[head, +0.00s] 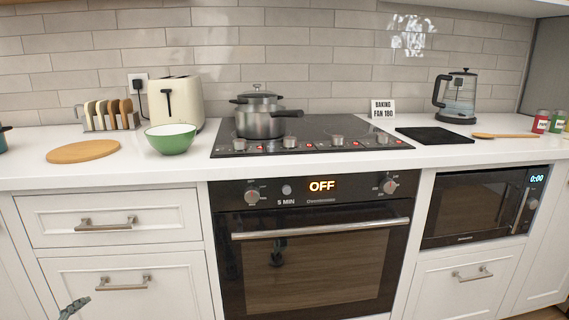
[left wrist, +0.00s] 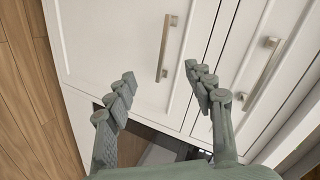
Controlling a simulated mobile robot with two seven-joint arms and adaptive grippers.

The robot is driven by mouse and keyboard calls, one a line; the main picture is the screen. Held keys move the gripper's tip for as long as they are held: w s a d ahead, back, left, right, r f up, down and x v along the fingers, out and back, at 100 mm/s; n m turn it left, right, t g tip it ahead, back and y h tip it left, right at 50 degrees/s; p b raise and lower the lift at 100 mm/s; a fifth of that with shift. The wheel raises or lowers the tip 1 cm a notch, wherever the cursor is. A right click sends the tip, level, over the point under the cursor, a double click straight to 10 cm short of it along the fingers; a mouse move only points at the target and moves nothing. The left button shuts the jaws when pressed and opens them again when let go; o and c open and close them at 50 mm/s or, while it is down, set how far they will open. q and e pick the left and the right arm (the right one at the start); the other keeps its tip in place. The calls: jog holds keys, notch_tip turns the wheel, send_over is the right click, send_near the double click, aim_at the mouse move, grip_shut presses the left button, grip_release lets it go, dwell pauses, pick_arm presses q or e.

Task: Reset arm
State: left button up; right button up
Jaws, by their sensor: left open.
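My left gripper (left wrist: 162,95) is open and empty in the left wrist view, its two grey-green fingers spread apart. Beyond the fingers are white drawer fronts with a metal bar handle (left wrist: 167,48) and a second handle (left wrist: 262,74). In the head view only a small tip of a grey-green gripper part (head: 73,308) shows at the bottom left edge. My right gripper is in neither view.
The oven (head: 310,250) is closed and its display reads OFF. The white counter (head: 120,178) holds a green bowl (head: 171,139), a round wooden board (head: 83,151), a toaster (head: 176,102), a pot (head: 260,118) on the hob and a kettle (head: 457,97). A closed microwave (head: 470,207) sits right.

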pick_arm(q)
jog(key=s+d+f+n+g, duration=0.45)
jog(key=s+f, duration=0.25)
jog(key=f, duration=0.4)
jog(key=s+d+f+n+g+h, duration=0.1)
jog(key=s+d+f+n+g, duration=0.1)
jog(key=s+d+f, duration=0.3)
jog(key=s+d+f+n+g+h, duration=0.1)
jog(key=s+d+f, duration=0.5)
jog(key=d, duration=0.7)
jog(key=s+n+g, duration=0.1)
jog(key=s+g, duration=0.1)
jog(key=shift+s+n, duration=0.35)
jog(key=shift+s, duration=0.05)
